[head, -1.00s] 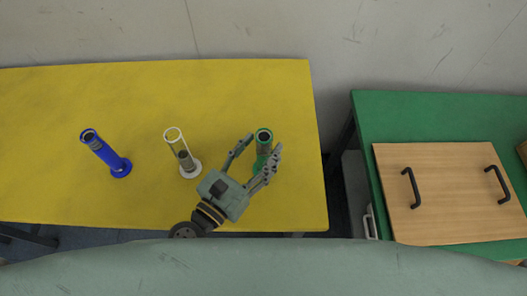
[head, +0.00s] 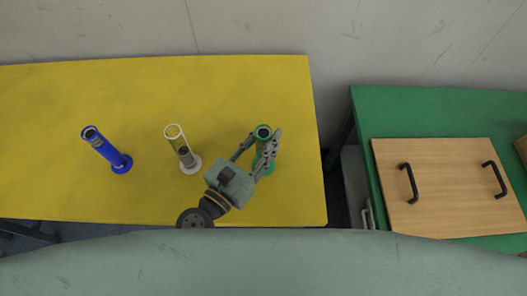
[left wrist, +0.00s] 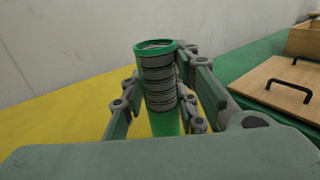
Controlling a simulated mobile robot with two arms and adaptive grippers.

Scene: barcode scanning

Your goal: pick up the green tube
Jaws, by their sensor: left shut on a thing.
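The green tube (head: 264,133) stands upright near the right end of the yellow table (head: 210,90). Its open top and the grey ribbed content inside show in the left wrist view (left wrist: 158,85). My left gripper (head: 262,147) is shut on the green tube, with one finger on each side of it. The tube's foot still appears at table level in the head view, partly hidden by the fingers. My right gripper is in neither view.
A white clear tube (head: 181,147) stands left of my left gripper. A blue tube (head: 106,150) stands farther left. On the right, a green table (head: 430,110) bears a wooden board with two black handles (head: 445,185). The back of the yellow table is clear.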

